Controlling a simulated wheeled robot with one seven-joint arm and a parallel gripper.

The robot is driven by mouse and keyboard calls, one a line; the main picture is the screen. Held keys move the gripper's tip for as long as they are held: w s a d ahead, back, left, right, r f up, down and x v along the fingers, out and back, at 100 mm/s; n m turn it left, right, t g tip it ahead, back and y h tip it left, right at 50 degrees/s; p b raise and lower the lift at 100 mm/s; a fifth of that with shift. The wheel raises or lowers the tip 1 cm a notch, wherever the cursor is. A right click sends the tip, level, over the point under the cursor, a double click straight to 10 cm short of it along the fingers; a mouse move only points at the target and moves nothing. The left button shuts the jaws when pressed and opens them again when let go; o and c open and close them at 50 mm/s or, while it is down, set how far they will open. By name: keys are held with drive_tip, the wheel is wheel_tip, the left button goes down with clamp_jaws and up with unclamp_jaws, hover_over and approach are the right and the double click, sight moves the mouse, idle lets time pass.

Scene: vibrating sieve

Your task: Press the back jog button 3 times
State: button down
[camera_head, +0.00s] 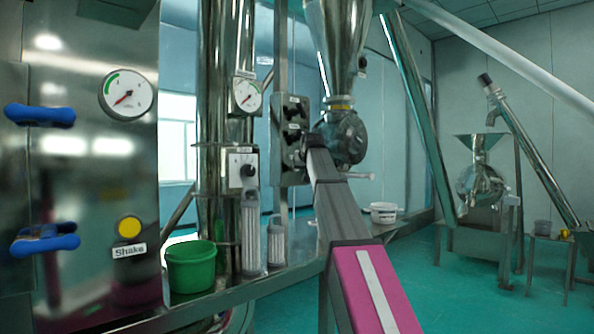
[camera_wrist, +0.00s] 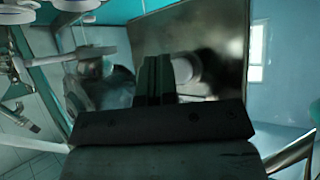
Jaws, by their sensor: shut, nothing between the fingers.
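A narrow metal control box (camera_head: 278,160) with several dark round buttons or knobs and small labels hangs on a post at the middle of the head view. The labels are too small to read, so I cannot tell which is the back jog button. My gripper (camera_head: 312,141) is shut and empty, its tip close to the right side of the box. In the wrist view my shut fingers (camera_wrist: 155,80) point at a dark metal panel (camera_wrist: 220,40). A pale round part (camera_wrist: 187,70) shows just right of the fingertips, partly hidden. I cannot tell whether they touch.
A steel cabinet at left carries a gauge (camera_head: 127,95), blue handles (camera_head: 45,243) and a yellow Shake button (camera_head: 129,228). A green bucket (camera_head: 191,266) stands on the bench. A steel hopper (camera_head: 338,45) is right behind my gripper.

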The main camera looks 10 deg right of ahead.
drive_tip(key=shift+w, duration=0.1)
idle(0.4)
drive_tip(key=shift+w+a, duration=0.25)
drive_tip(key=shift+w+a, duration=0.3)
drive_tip(key=shift+w, duration=0.1)
idle(1.0)
idle(0.3)
drive_tip(key=shift+s+d, duration=0.5)
drive_tip(key=shift+s, duration=0.25)
drive_tip(key=s+d, duration=0.1)
drive_tip(key=s, duration=0.1)
drive_tip(key=s+d, duration=0.2)
idle(0.5)
idle(0.6)
